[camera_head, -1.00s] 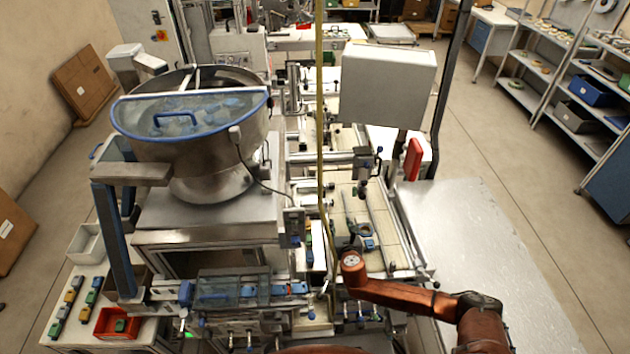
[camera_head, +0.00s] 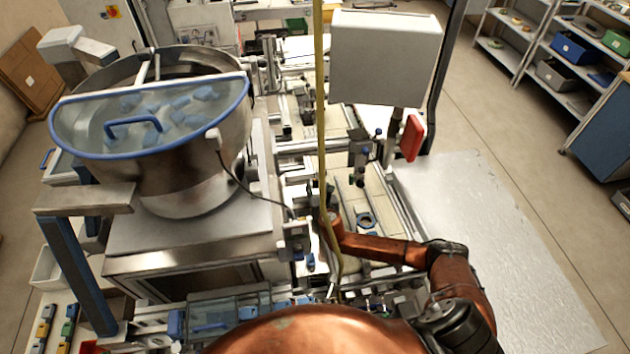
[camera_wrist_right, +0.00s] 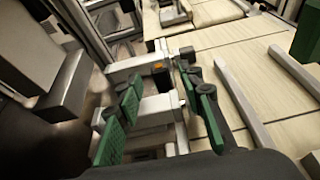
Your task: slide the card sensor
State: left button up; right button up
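My right gripper (camera_wrist_right: 163,80) is open in the right wrist view, with one green-padded finger on each side. Between and just beyond its fingertips are light metal bars with a small dark block with an orange top (camera_wrist_right: 160,69). This may be the card sensor, but I cannot tell for sure. The block does not look gripped. In the head view my right wrist (camera_head: 333,218) reaches over the machine's middle, by the yellow vertical strip; the fingers are too small and hidden to make out. My left gripper is not in view.
A steel bowl feeder (camera_head: 190,185) with a blue-rimmed cover stands on the left. A grey box-shaped panel (camera_head: 385,58) rises behind my right arm.

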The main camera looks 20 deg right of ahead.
aim_at(316, 182)
jog(key=shift+x, duration=2.15)
jog(key=shift+f, duration=0.1)
grip_shut()
jog(key=shift+d, duration=0.1)
